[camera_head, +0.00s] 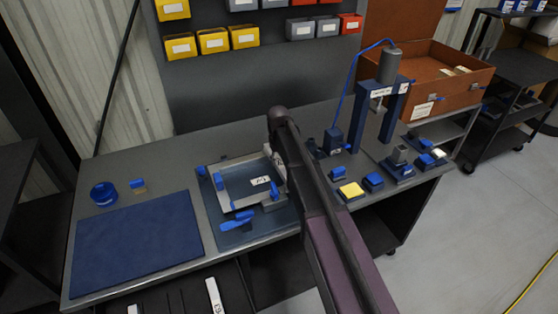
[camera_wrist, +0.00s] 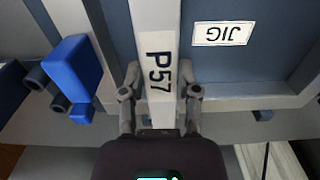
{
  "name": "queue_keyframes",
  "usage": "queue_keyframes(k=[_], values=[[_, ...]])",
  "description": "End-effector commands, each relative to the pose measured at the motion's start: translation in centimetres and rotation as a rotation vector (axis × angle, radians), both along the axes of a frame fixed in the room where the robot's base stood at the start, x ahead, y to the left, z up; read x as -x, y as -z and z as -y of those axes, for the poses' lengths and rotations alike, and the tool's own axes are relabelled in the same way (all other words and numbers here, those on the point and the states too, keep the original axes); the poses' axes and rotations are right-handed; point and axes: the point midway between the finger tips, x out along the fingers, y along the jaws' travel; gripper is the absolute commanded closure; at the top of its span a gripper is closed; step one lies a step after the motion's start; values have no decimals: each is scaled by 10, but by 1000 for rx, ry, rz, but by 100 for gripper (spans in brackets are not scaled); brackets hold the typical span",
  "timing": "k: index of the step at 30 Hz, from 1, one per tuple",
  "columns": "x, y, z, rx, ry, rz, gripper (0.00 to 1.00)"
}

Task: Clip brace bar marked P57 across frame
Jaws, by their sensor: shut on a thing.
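The white brace bar marked P57 (camera_wrist: 155,25) runs up the wrist view, between the fingers of my gripper (camera_wrist: 160,80), which is shut on it. The bar passes over the grey frame (camera_wrist: 250,95); I cannot tell whether it touches it. In the head view the frame (camera_head: 222,196) lies in a blue jig (camera_head: 235,240) with a JIG label (camera_wrist: 222,34). A blue clamp (camera_wrist: 72,62) stands left of the bar in the wrist view. Another blue clamp (camera_head: 238,221) shows at the jig's front in the head view. My arm hides the right side of the frame there.
A blue mat (camera_head: 135,245) covers the bench's left part, with a blue ring (camera_head: 103,194) behind it. A blue press-like stand (camera_head: 388,110) and small blue blocks (camera_head: 373,182) are to the right. Yellow bins (camera_head: 213,41) hang behind. Another white bar (camera_head: 215,297) is below the front edge.

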Motion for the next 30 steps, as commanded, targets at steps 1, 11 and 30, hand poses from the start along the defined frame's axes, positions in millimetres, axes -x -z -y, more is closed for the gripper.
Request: queue_keyframes(k=[1, 11, 30], values=[[0, 0, 0, 0, 0, 0, 100], [0, 3, 0, 0, 0, 0, 100], [0, 4, 1, 0, 1, 0, 22]])
